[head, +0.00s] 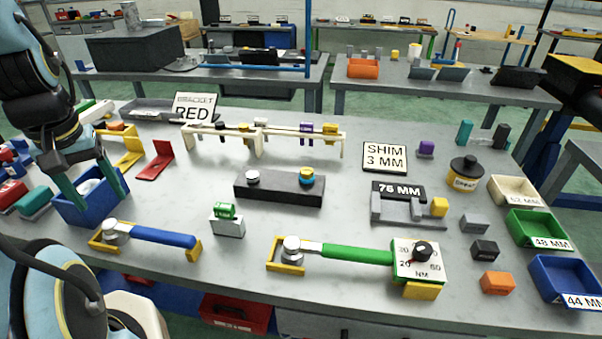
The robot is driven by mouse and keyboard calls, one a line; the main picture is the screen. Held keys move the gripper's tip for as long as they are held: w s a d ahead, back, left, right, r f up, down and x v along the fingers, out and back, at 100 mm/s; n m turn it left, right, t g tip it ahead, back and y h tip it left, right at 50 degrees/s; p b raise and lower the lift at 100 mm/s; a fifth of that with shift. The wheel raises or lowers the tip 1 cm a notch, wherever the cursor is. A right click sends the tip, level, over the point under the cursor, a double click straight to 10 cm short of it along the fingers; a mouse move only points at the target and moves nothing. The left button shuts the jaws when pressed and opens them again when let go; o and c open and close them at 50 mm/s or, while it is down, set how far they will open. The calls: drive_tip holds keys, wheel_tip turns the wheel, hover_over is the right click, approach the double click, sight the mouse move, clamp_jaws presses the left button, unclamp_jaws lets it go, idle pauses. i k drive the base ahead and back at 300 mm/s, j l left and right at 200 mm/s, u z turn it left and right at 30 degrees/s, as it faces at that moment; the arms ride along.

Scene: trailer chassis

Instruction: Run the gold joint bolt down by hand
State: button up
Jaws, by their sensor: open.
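A dark joint block (280,190) lies near the middle of the bench. At its right end stands a gold bolt (306,181) with a blue top, apparently upright. A silver bolt (253,178) stands at the block's left end. How deep either bolt sits cannot be told. My gripper (96,193) is at the far left, pointing down with its teal fingers apart at a blue bin (108,208). A pale object (89,187) shows between the fingers in the bin; whether they touch it is unclear. My gripper is well left of the joint block.
A cream rail (285,133) with several coloured pieces stands behind the block. A blue-handled wrench (163,237) and a green-handled torque wrench (345,253) lie in front. A small green-and-white piece (227,220) stands between them. Bins line the right edge. Bare bench surrounds the block.

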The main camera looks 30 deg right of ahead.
sight(306, 176)
drive_tip(key=z, duration=1.3)
drive_tip(key=k+l+u, duration=0.1)
drive_tip(key=u, duration=0.35)
drive_tip(key=k+l+u, duration=0.15)
drive_tip(key=u, duration=0.25)
drive_tip(key=k+l+u, duration=0.15)
drive_tip(key=u, duration=0.3)
drive_tip(key=l, duration=0.1)
